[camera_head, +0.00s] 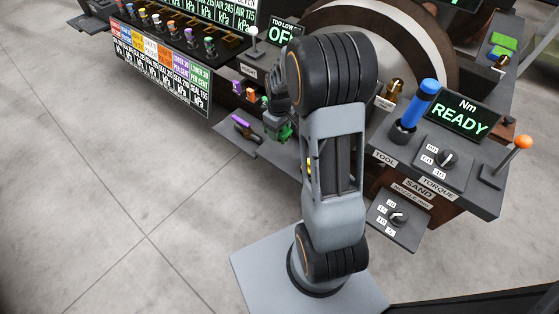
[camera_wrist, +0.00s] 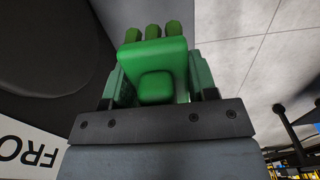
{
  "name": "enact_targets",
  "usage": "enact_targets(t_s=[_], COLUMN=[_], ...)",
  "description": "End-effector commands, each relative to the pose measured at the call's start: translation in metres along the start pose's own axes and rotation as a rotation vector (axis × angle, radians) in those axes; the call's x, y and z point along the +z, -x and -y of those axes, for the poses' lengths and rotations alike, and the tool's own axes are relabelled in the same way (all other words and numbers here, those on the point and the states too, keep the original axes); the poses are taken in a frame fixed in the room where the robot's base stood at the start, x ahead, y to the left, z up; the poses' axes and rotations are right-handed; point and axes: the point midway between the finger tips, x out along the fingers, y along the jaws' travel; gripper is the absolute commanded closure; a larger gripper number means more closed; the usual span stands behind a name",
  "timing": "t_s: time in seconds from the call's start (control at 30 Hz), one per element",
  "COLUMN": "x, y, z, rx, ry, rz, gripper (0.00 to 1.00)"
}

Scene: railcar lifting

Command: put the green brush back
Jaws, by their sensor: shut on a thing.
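The green brush (camera_wrist: 152,58) fills the middle of the wrist view, between the two fingers of my gripper (camera_wrist: 158,82). It has a smooth green block and several darker green rounded tips at its far end. My gripper is shut on it. In the head view my gripper (camera_head: 279,124) is partly hidden behind my arm, above the low grey shelf, and a bit of the green brush (camera_head: 286,132) shows there. I cannot tell whether the brush touches the shelf.
A purple tool (camera_head: 241,121) lies on the low grey shelf (camera_head: 262,148). Small purple, orange and green pieces (camera_head: 251,95) sit behind it. A console with a blue-handled tool (camera_head: 420,104) stands on the right. Green blocks (camera_head: 504,43) lie farther back. The floor at left is clear.

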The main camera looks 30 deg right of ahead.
Motion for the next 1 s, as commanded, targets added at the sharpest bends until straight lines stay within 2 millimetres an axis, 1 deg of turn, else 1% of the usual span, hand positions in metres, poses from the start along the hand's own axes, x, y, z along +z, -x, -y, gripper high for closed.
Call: enact_targets(t_s=[0.13, 0.3, 0.4, 0.67, 0.9, 1.0], x=[0.003, 0.005, 0.005, 0.004, 0.005, 0.005], y=[-0.013, -0.041, -0.053, -0.067, -0.096, -0.098], z=[-0.002, -0.003, -0.003, -0.003, -0.003, -0.003], rx=[0.0, 0.0, 0.0, 0.0, 0.0, 0.001], ry=[0.016, 0.019, 0.018, 0.018, 0.017, 0.017], rz=[0.002, 0.003, 0.002, 0.002, 0.002, 0.001], gripper=[0.82, 0.82, 0.82, 0.82, 0.82, 0.82])
